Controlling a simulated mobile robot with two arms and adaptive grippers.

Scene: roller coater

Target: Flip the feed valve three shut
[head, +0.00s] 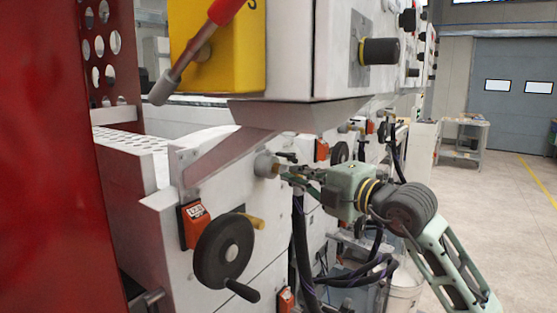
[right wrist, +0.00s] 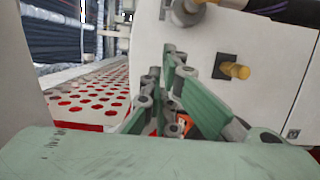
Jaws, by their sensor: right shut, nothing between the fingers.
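A grey valve (head: 265,165) with a short black lever (head: 287,156) sticks out from the white machine side in the head view. Its number is not readable. My right gripper (head: 287,174) is just right of the valve and below the lever; I cannot tell whether it touches. In the right wrist view my right gripper's fingers (right wrist: 165,88) are closed together with nothing between them. The grey valve body (right wrist: 185,10) is at the top edge of that view, apart from the fingertips in the picture. My left gripper is not in view.
A black handwheel (head: 223,250) with a crank handle and an orange label (head: 194,222) are below left. A yellow knob (right wrist: 236,71) is on the panel. A yellow box (head: 215,50) and a control cabinet overhang above. Dark hoses (head: 300,240) hang below.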

